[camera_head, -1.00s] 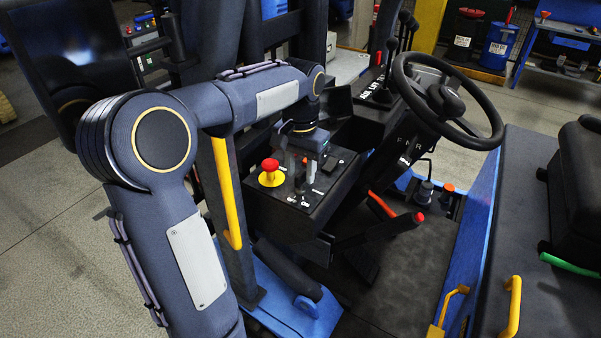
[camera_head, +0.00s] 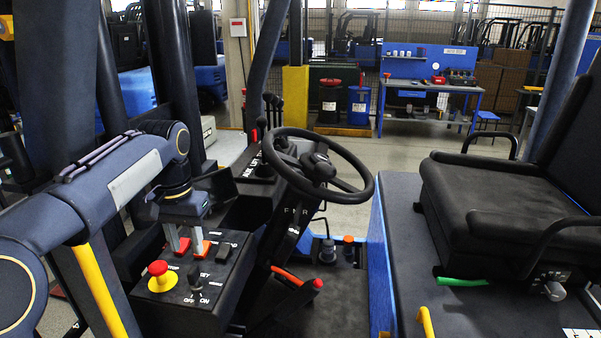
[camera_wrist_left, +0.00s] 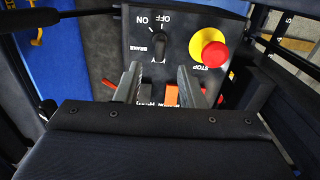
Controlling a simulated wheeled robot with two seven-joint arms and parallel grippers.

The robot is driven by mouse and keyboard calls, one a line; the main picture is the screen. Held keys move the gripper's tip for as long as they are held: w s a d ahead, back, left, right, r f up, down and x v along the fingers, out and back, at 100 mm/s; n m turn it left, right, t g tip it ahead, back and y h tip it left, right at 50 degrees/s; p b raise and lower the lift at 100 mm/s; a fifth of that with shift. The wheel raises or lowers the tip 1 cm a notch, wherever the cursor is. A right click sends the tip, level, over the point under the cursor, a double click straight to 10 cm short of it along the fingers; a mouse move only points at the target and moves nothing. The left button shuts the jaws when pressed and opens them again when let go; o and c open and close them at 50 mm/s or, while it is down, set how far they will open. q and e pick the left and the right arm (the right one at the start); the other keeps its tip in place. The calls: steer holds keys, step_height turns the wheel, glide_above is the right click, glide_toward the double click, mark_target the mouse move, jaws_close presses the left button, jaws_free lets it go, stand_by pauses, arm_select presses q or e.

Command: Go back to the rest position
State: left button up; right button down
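My left gripper (camera_head: 188,248) is above the black control panel (camera_head: 232,270) of the vehicle, pointing down. Its two grey fingers stand apart with nothing held between them. In the left wrist view the open gripper (camera_wrist_left: 158,72) faces the panel, with the black rotary switch (camera_wrist_left: 159,48) beyond the fingertips. The panel has a red stop button on a yellow base (camera_head: 158,274) and an orange-red rocker (camera_head: 203,248) close to the fingers. I cannot tell whether a finger touches the panel. My right gripper is not in view.
The steering wheel (camera_head: 318,168) and a red-tipped lever (camera_head: 300,282) are right of the panel. A black seat (camera_head: 490,200) stands further right. A dark post (camera_head: 172,75) rises close behind my left arm. A blue workbench (camera_head: 430,88) is far behind.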

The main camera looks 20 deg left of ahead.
arm_select(q)
steer(key=s+d+f+t+h+b, duration=0.2)
steer(key=s+d+f, duration=0.5)
steer(key=s, duration=0.2)
steer(key=s+d+f+t+h+b, duration=0.1)
steer(key=s+d+f+t, duration=0.2)
steer(key=s+d+f, duration=0.4)
steer(key=s+d, duration=0.1)
steer(key=s, duration=0.2)
steer(key=shift+d+f+t+h+b, duration=0.15)
steer(key=shift+f+t+h+b, duration=0.15)
steer(key=shift+f+h+b, duration=0.1)
